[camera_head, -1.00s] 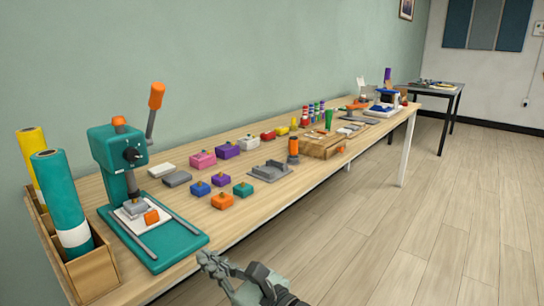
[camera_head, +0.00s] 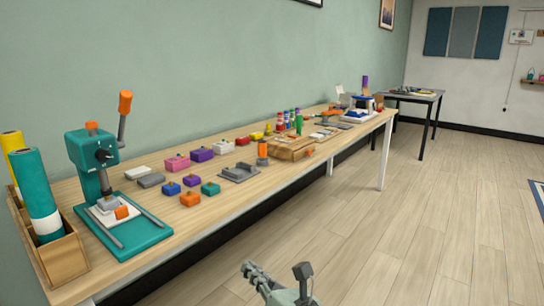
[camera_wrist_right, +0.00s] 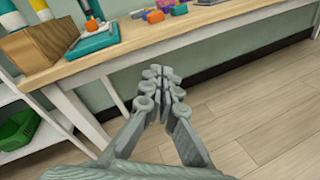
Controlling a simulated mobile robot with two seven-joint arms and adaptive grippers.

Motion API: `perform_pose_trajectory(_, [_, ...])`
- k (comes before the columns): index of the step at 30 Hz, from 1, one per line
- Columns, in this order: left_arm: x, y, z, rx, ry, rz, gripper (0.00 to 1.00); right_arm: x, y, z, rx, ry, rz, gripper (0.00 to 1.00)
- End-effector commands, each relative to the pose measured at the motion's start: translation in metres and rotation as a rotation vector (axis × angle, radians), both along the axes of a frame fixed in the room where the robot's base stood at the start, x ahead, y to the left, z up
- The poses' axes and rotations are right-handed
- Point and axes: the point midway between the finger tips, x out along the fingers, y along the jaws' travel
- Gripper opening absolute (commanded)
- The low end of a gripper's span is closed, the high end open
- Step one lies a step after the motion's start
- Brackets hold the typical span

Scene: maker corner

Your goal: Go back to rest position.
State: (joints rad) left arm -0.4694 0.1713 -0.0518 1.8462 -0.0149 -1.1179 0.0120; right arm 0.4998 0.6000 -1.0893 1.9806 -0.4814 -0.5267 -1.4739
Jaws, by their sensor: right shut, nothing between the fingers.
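My right gripper (camera_head: 254,268) shows at the bottom of the head view, in front of the long workbench and over the floor, apart from the bench. In the right wrist view the same gripper (camera_wrist_right: 158,78) has its fingertips together with nothing between them. It points toward the bench's front edge. My left gripper is in neither view.
The long wooden workbench (camera_head: 222,217) runs along the green wall. It carries a teal press (camera_head: 118,235), several coloured blocks and a wooden box (camera_head: 62,262) of rolls. A dark table (camera_head: 424,98) stands farther back. The wooden floor (camera_head: 420,220) on the right is clear.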

Motion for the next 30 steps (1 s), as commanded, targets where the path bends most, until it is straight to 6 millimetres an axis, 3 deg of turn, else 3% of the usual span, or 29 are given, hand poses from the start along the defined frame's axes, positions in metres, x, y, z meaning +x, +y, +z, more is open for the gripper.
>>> perform_pose_trajectory(6, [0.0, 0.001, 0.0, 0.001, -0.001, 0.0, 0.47, 0.021, -0.093, -0.067, 0.319, 0.362, -0.338, 0.0])
perform_pose_trajectory(11, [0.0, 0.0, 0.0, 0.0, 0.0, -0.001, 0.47, 0.009, -0.188, -0.137, 0.619, 0.622, -0.684, 0.0])
perform_pose_trajectory(15, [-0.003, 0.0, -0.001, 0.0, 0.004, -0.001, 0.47, -0.025, -0.271, -0.196, 0.875, 0.777, -1.005, 0.0])
perform_pose_trajectory(21, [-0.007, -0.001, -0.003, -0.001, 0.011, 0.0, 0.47, -0.099, -0.374, -0.26, 1.19, 0.856, -1.435, 0.0])
perform_pose_trajectory(30, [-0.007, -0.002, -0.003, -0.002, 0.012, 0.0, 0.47, -0.193, -0.464, -0.301, 1.473, 0.785, -1.854, 0.0])
